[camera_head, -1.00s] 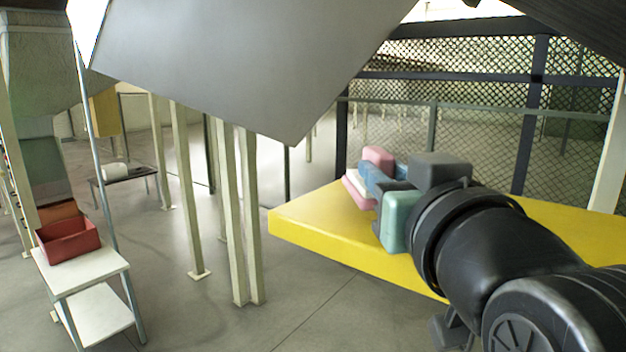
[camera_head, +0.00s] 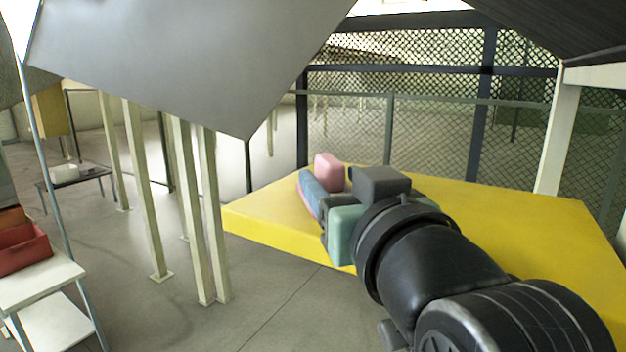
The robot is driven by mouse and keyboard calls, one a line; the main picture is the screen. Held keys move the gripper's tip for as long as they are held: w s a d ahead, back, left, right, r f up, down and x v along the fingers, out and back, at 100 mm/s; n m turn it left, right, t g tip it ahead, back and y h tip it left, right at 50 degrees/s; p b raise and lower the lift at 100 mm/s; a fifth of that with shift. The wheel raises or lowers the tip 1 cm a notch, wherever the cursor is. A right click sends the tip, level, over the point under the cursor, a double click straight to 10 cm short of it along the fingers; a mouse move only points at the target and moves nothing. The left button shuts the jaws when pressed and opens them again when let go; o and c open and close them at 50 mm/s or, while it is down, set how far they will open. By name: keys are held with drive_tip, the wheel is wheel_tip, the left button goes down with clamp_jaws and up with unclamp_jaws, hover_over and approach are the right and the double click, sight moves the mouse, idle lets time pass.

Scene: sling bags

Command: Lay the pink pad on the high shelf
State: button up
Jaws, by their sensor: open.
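A pink block-like piece (camera_head: 328,172), which I take for the pink pad, sits at the back left of the cluster on the yellow surface (camera_head: 490,222). A blue rolled piece (camera_head: 313,190) lies just in front of it, and a teal block (camera_head: 346,228) is nearer to me. My gripper (camera_head: 345,207) is open at this cluster, beyond my black wrist. The wrist hides most of the fingers, so I cannot tell their exact gap to the pink piece. I cannot clearly make out which thing is the high shelf.
A white two-level stand (camera_head: 40,285) with a red bin (camera_head: 22,252) is at the left. Pale posts (camera_head: 190,215) stand left of the yellow surface. A large grey panel (camera_head: 190,55) hangs overhead. A mesh fence (camera_head: 420,120) runs behind. The floor between is clear.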

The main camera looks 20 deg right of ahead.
drive_tip(key=shift+r, duration=0.1)
drive_tip(key=shift+s, duration=0.15)
drive_tip(key=s+a+b, duration=0.2)
drive_tip(key=s+b, duration=0.6)
drive_tip(key=s, duration=0.4)
drive_tip(key=w+a+r+t+y, duration=0.1)
drive_tip(key=a+r+t, duration=0.1)
drive_tip(key=a+t, duration=0.2)
drive_tip(key=w+a+r+n+t+y, duration=0.1)
drive_tip(key=a+t, duration=0.4)
drive_tip(key=a, duration=0.6)
wheel_tip(320, 180, up, 3)
drive_tip(key=shift+w+f+t, duration=0.15)
drive_tip(key=shift+w+t, duration=0.15)
drive_tip(key=shift+w, duration=0.3)
